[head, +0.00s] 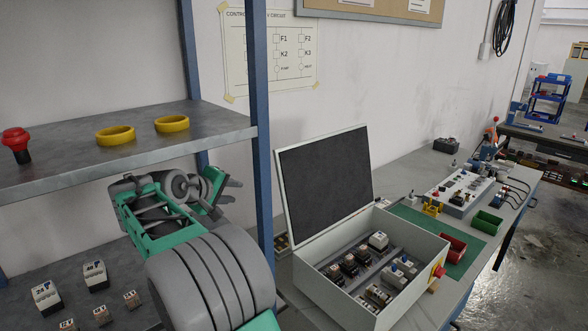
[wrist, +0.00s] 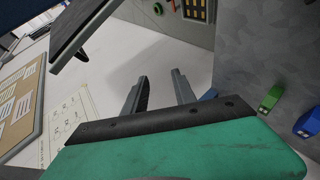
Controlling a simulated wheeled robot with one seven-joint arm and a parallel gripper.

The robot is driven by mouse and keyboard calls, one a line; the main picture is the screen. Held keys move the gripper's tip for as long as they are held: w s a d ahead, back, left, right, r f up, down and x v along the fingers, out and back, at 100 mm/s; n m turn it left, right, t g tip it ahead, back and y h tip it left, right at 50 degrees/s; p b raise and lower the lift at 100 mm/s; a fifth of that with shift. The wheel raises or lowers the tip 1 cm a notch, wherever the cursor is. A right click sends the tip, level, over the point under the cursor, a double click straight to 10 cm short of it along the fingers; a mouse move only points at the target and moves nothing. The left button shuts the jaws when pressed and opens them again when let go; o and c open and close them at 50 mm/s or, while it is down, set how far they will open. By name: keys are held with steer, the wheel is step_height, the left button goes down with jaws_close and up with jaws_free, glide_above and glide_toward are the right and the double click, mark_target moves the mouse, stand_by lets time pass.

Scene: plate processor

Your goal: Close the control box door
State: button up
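The control box (head: 425,247) is a light grey case on the workbench, with several switch-like parts inside and a red knob on a yellow plate at its right side. Its door (head: 325,180) stands open, raised and tilted back from the box's far left edge, with its dark inner face showing. My gripper (head: 232,192) is left of the door, apart from it, by the blue shelf post. In the wrist view the two fingers (wrist: 158,84) are spread with nothing between them.
A blue post (head: 261,120) stands between my gripper and the door. A grey shelf (head: 60,160) holds yellow rings (head: 172,124) and a red button (head: 16,143).

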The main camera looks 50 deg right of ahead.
mark_target(295, 154)
steer(key=s+d+r+g+h, duration=0.1)
steer(key=d+r+g+h, duration=0.1)
steer(key=d, duration=0.4)
steer(key=s+d+r+g+h+p, duration=0.1)
steer(key=s+d+r+g+h, duration=0.1)
steer(key=d, duration=0.5)
steer(key=s+d+r+m+g+h+p, duration=0.1)
steer(key=s+d+r+g, duration=0.1)
steer(key=d, duration=0.4)
steer(key=shift+s+d+r+g+h, duration=0.15)
steer(key=shift+s+d+g+h, duration=0.1)
steer(key=shift+d+g+h, duration=0.15)
steer(key=shift+s+d, duration=0.1)
steer(key=shift+d, duration=0.3)
jaws_close()
steer(key=shift+f, duration=0.3)
